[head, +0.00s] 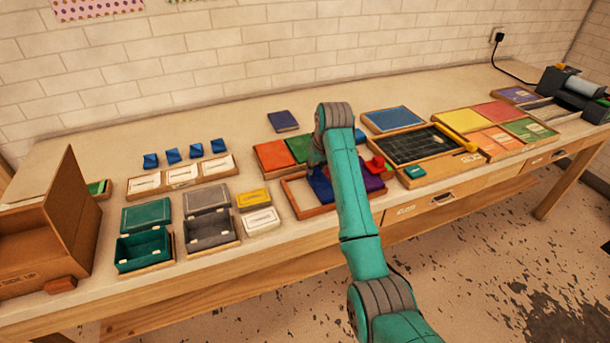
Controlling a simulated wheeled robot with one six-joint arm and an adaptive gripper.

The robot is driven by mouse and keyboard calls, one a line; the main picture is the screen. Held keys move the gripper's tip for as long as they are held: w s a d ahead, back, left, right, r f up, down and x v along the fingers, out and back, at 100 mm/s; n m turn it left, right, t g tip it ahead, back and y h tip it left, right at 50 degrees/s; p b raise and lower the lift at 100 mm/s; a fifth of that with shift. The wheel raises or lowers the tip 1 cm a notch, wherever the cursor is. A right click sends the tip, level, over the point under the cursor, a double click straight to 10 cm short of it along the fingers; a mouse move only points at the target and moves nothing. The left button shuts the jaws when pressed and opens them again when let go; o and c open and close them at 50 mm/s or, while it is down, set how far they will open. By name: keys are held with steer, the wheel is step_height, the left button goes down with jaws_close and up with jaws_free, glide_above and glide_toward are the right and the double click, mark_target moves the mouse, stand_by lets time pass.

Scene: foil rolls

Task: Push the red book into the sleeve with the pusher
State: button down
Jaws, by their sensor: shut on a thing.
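My gripper (316,167) points down over the wooden tray (307,213) near the table's middle. My teal arm hides most of it. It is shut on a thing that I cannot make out. Blue and purple flat pieces (372,182) show in the tray on both sides of my arm. A small bright red piece (378,163) lies just right of my arm. A flat orange-red panel (273,155) lies behind the tray at its left. I cannot tell which of these is the red book, and I cannot pick out the sleeve or the pusher.
A black framed board (412,148) with a yellow bar (455,137) lies to the right, beside coloured panels. Teal (146,245) and grey (210,230) open boxes and a cardboard box (72,215) stand left. The back strip of the table is mostly clear.

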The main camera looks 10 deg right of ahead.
mark_target(326, 184)
steer(key=shift+w+d, duration=0.15)
steer(key=shift+d, duration=0.4)
steer(key=c, duration=0.9)
jaws_free()
steer(key=v, duration=1.2)
